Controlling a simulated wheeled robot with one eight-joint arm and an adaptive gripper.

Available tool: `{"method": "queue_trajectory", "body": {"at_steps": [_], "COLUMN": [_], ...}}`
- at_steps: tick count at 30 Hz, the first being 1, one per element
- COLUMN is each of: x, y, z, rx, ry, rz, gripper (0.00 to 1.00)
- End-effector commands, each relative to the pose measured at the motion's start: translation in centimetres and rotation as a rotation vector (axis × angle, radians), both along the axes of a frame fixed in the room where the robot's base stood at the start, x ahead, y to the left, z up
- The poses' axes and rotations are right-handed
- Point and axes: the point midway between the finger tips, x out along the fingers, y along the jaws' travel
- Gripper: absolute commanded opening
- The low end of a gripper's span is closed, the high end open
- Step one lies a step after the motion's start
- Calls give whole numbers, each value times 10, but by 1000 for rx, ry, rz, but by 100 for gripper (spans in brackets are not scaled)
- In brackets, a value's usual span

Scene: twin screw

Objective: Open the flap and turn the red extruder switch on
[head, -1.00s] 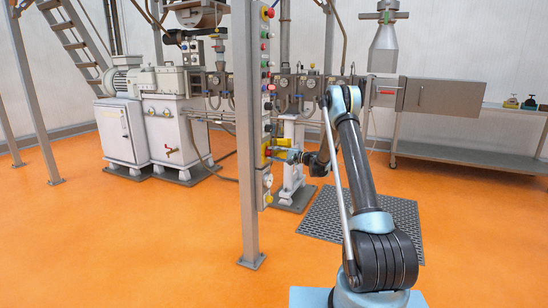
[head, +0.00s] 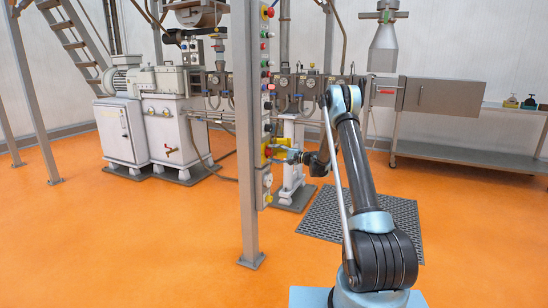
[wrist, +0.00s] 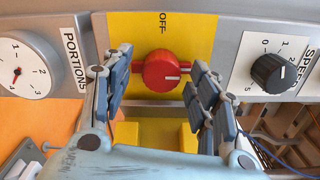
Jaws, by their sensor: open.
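The red extruder switch (wrist: 163,70) is a round knob on a yellow plate (wrist: 200,38) in the wrist view. "OFF" is printed above it, and its white mark points to the right. The yellow flap (wrist: 165,138) stands away from the panel below the knob, so the knob is uncovered; it also shows jutting out in the head view (head: 281,142). My gripper (wrist: 163,84) is open, with one finger on each side of the knob; I cannot tell whether either touches it. In the head view my gripper (head: 290,156) is small beside the switch column.
A white "PORTIONS" gauge (wrist: 22,70) lies left of the switch and a black "SPEED" knob (wrist: 273,70) right of it. A grey post (head: 247,150) stands in front of the control column (head: 267,100). Orange floor (head: 130,240) is clear at left.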

Motion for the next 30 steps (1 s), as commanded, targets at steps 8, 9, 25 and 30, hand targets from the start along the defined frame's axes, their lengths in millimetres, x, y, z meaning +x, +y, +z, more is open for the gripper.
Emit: {"method": "queue_trajectory", "body": {"at_steps": [8, 9, 25, 30], "x": [-12, -14, -39, -40], "y": [-36, -44, -110, -112], "z": [0, 0, -2, -2], "rx": [0, 0, -1, -1], "ry": [0, 0, 1, 1], "rz": [-3, -4, -2, -1], "gripper": [54, 54, 54, 54]}}
